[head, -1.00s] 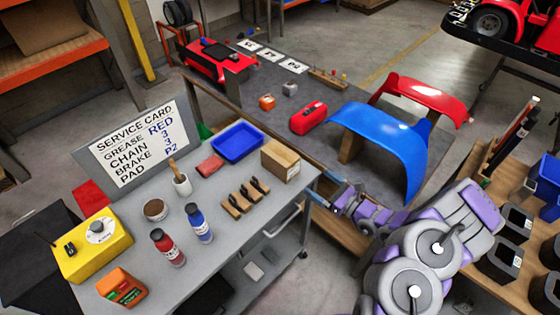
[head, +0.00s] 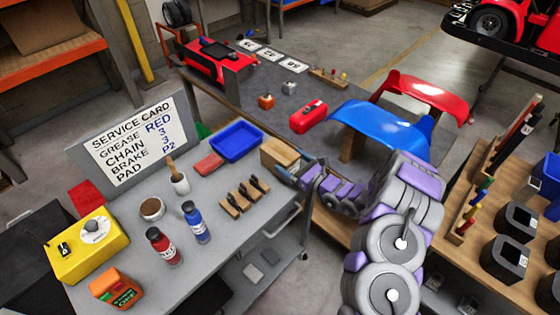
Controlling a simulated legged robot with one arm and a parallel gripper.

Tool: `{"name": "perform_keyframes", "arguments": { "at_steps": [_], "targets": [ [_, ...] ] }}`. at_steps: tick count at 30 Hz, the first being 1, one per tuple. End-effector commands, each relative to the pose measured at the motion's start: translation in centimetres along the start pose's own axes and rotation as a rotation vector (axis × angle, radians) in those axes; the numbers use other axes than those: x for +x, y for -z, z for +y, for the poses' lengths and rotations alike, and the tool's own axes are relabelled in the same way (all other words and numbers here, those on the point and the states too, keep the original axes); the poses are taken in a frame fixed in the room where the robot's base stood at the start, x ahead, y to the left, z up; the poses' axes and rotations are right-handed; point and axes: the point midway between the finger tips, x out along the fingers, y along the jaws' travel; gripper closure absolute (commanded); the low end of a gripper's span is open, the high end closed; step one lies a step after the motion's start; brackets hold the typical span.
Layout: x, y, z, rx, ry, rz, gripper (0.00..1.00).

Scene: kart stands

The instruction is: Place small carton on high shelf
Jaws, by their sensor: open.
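The small brown carton (head: 278,152) stands at the right back corner of the grey service cart (head: 228,243). My gripper (head: 287,171) is open at the carton's right front side, with my arm reaching in from the right. The gripper partly covers the carton's near right face. The fingertips are small in view, and I cannot tell whether they touch it. An orange-edged shelf rack (head: 60,67) stands at the upper left with a large cardboard box on it. I cannot tell which of its levels is the high shelf.
A blue tray (head: 236,142), a red block (head: 208,164) and wooden clips (head: 243,197) are near the carton. Bottles and a sign (head: 130,145) stand further left. Behind is a dark bench (head: 290,115) with a blue fender (head: 385,125). Black bins stand right.

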Motion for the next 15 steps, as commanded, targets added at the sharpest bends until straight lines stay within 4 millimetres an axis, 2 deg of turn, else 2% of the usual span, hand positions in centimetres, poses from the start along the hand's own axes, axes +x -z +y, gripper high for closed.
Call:
{"name": "perform_keyframes", "arguments": {
  "at_steps": [6,10,15],
  "targets": [
    [3.1,0.6,0.1,-0.002,-0.003,0.001,0.0],
    [3.9,0.5,0.2,0.0,-0.002,0.0,0.0],
    [4.0,0.4,0.1,0.001,0.0,0.0,0.0]
  ]
}}
